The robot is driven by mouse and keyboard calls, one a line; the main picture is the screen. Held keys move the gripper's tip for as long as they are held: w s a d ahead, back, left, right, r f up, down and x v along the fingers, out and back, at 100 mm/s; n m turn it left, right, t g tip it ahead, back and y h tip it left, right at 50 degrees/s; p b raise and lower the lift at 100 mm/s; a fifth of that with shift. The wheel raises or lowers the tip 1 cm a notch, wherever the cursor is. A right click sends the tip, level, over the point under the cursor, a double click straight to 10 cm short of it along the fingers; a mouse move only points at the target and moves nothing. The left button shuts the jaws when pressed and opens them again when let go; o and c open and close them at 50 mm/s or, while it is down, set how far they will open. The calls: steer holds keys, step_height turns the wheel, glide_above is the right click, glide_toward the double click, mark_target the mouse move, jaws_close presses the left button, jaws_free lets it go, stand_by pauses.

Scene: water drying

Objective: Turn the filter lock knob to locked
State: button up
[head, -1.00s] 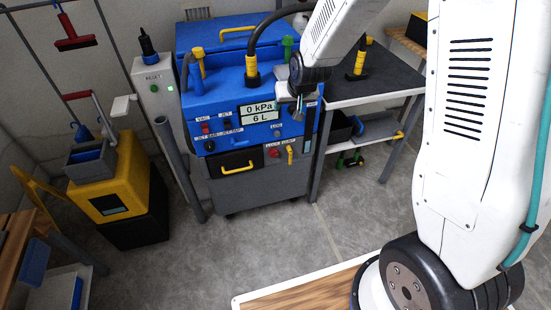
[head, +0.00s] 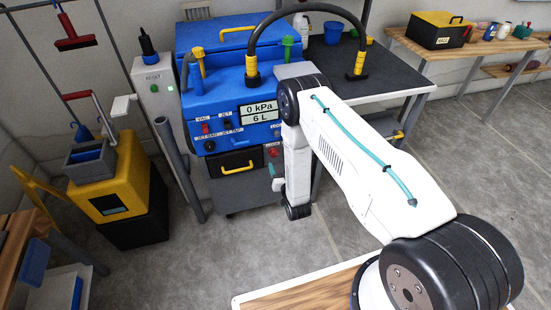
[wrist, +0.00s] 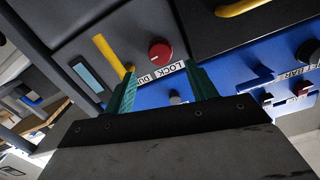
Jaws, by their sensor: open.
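The blue and grey machine (head: 228,105) has two knobs by labels starting "LOCK"; the frames do not settle which is the filter lock. A red round knob (wrist: 160,52) sits on the grey panel by a LOCK label, and partly shows in the head view (head: 272,153). A grey knob (wrist: 175,97) is on the blue panel. My gripper (wrist: 160,68) is open, with teal fingers apart and nothing between them. In the wrist view, the red knob appears just beyond and between the fingertips, with no contact visible. In the head view my arm hides much of the lower right panel.
A yellow lever (wrist: 110,55) stands beside the red knob, close to one fingertip in the picture. A yellow drawer handle (head: 239,168) is left of the panel. A dark-topped table (head: 345,70) stands right of the machine. The floor (head: 240,255) in front is clear.

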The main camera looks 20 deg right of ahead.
mark_target(275, 155)
steer(key=shift+t, duration=0.4)
steer(key=w, duration=0.6)
steer(key=shift+w+f, duration=0.3)
steer(key=c, duration=1)
